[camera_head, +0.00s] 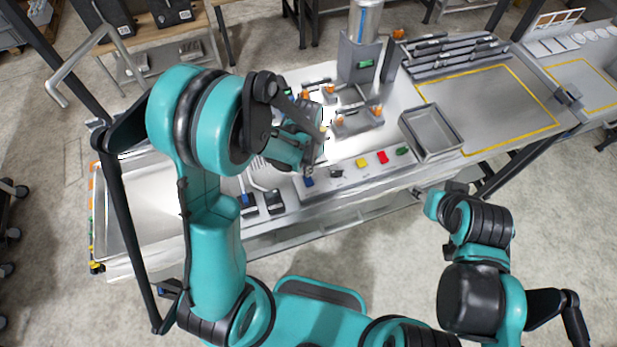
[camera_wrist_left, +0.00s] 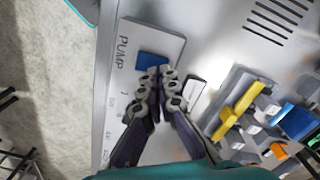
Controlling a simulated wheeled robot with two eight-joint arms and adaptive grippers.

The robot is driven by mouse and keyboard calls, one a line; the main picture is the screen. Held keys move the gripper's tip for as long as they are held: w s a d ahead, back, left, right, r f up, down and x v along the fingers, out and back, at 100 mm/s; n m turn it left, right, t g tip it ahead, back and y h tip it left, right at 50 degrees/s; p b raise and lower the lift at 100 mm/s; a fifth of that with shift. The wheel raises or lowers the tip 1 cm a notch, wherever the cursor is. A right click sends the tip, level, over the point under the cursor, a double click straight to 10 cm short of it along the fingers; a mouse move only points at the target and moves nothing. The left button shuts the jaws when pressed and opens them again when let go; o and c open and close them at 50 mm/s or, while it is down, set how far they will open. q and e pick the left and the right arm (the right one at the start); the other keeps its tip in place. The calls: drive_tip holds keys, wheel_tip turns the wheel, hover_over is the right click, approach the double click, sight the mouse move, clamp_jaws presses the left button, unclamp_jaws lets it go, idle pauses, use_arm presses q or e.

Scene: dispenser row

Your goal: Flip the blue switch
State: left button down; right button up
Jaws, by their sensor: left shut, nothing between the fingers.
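The blue switch (camera_head: 309,181) sits at the left end of a row of coloured switches along the front of the bench. In the left wrist view the blue switch (camera_wrist_left: 151,61) is a small blue block on a grey panel beside the printed word PUMP. My left gripper (camera_head: 312,171) is shut and empty. In the wrist view its fingertips (camera_wrist_left: 161,73) are right at the switch's near edge and hide a little of it; I cannot tell whether they touch. My right arm is at the lower right; its fingers (camera_head: 457,187) are too small to make out.
Yellow (camera_head: 361,163), red (camera_head: 382,157) and green (camera_head: 402,151) switches continue the row. A grey tray (camera_head: 431,131) stands to their right. Small dispensers with orange parts (camera_head: 358,121) stand behind. Black blocks (camera_head: 274,201) sit left of the switch. A steel cylinder (camera_head: 366,20) rises at the back.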

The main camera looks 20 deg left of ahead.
use_arm(q)
drive_tip(key=shift+r+p, duration=1.5)
drive_tip(key=shift+r, duration=1.05)
drive_tip(key=shift+a+b, duration=0.1)
drive_tip(key=shift+b, duration=0.3)
drive_tip(key=s+a+n+t+b, duration=0.2)
drive_tip(key=s+b, duration=0.3)
drive_tip(key=b, duration=0.4)
drive_tip(key=s+a+f+n+t+b, duration=0.1)
drive_tip(key=s+a+n+t+b, duration=0.1)
drive_tip(key=s+t+b, duration=0.3)
drive_tip(key=n+b, duration=0.1)
drive_tip(key=b, duration=0.2)
drive_tip(key=shift+s+a+b, duration=0.15)
drive_tip(key=shift+a+b, duration=0.1)
drive_tip(key=shift+b, duration=0.15)
drive_tip(key=c, duration=2.3)
unclamp_jaws()
drive_tip(key=shift+f, duration=0.15)
